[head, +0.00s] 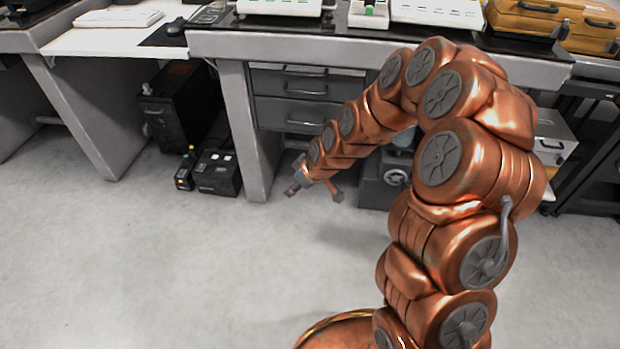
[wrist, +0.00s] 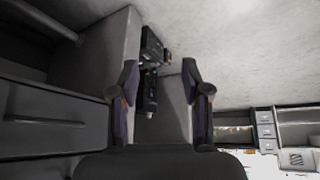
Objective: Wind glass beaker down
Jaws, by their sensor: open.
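No glass beaker is clear in either view. Under the table in the head view stands a dark grey box (head: 376,190) with a round light knob (head: 396,177) on its front. A small pale bluish shape (head: 403,137) shows above it, partly hidden by my arm; I cannot tell whether it is glass. My gripper (head: 316,193) is low in front of the drawers, left of the box and apart from it. In the wrist view my gripper (wrist: 160,85) is open, with nothing between its two fingers.
A grey table (head: 270,45) with drawers (head: 305,85) stands behind my gripper. A black computer case (head: 180,105) and small black devices (head: 215,172) are on the floor to the left. The front floor is clear.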

